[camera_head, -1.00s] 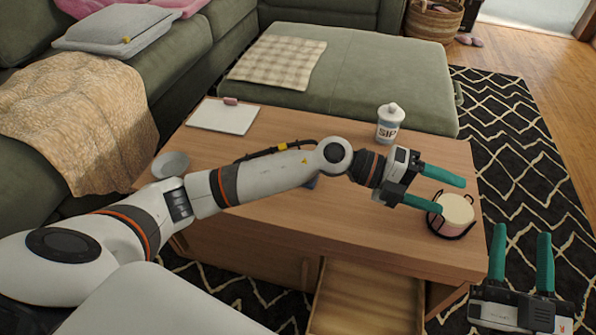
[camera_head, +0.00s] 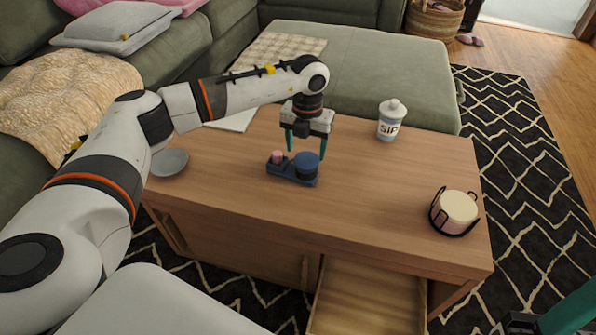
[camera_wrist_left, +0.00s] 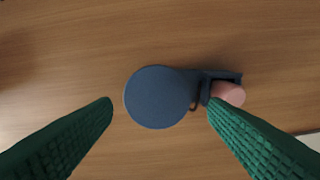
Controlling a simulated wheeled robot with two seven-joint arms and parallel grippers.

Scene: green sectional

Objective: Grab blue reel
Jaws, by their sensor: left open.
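The blue reel (camera_head: 307,164) sits at one end of a dark blue holder (camera_head: 291,172) on the wooden table. A pink piece (camera_head: 277,157) stands at the holder's other end. My left gripper (camera_head: 306,153) points down over the holder, open, with its two green fingers apart. In the left wrist view the round blue reel (camera_wrist_left: 158,97) lies between the open fingertips (camera_wrist_left: 160,103), and the pink piece (camera_wrist_left: 229,94) is beside the right fingertip. I cannot tell whether a finger touches the holder. My right gripper (camera_head: 570,312) is only partly in view at the lower right corner.
A white SIP jar (camera_head: 390,121) stands at the table's back right. A cream candle in a black wire holder (camera_head: 456,212) is at the right end. A grey bowl (camera_head: 169,162) is at the left. A drawer (camera_head: 369,295) stands open in front.

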